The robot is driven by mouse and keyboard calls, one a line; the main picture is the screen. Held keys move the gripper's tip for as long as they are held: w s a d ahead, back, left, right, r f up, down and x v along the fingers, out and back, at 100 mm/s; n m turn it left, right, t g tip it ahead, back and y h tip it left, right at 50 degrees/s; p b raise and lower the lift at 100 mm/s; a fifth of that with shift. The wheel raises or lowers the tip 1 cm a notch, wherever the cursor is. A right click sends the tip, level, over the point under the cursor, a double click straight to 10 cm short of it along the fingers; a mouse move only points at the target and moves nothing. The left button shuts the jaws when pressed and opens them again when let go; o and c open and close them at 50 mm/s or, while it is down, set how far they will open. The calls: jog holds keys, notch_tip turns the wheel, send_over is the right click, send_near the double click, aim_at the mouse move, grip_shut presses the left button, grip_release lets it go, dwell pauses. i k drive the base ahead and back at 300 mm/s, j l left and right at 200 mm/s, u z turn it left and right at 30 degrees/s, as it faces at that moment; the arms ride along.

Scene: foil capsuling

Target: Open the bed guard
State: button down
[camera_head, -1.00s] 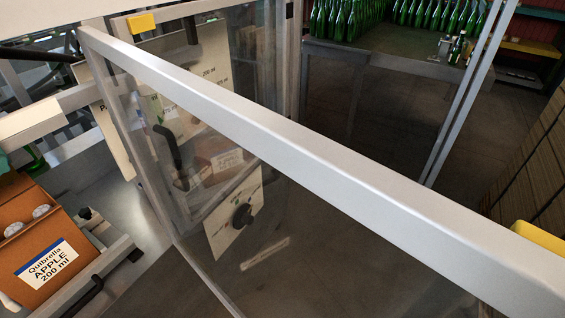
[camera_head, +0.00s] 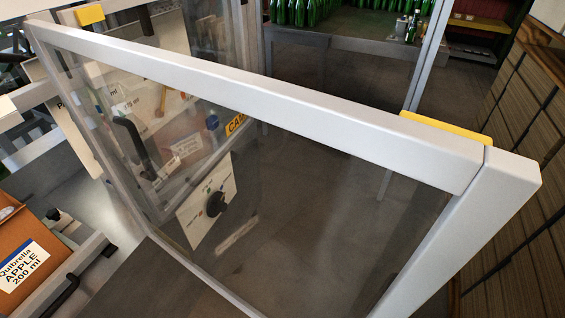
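A clear panel in a pale metal frame, which looks like the bed guard (camera_head: 285,97), crosses the view from upper left to right. Its top rail and right-hand corner post show. A yellow block (camera_head: 445,127) sits along the top near that corner. A black handle (camera_head: 130,138) shows at the left, and I cannot tell whether it is on this panel or behind it. A plate with a black rotary knob (camera_head: 213,204) shows through the panel. I cannot tell whether the guard is latched or swung out. My gripper is not in view.
An open brown carton labelled Quibrella Apple (camera_head: 25,262) stands at lower left beside a metal rail. A table with green bottles (camera_head: 345,36) stands at the back. Stacked brown slatted panels (camera_head: 515,95) are close on the right. Dark floor lies between.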

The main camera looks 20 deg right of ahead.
aim_at(489, 185)
jog(key=k+j, duration=0.35)
jog(key=k+j+z, duration=0.15)
jog(key=k+j, duration=0.15)
jog(key=k, duration=0.3)
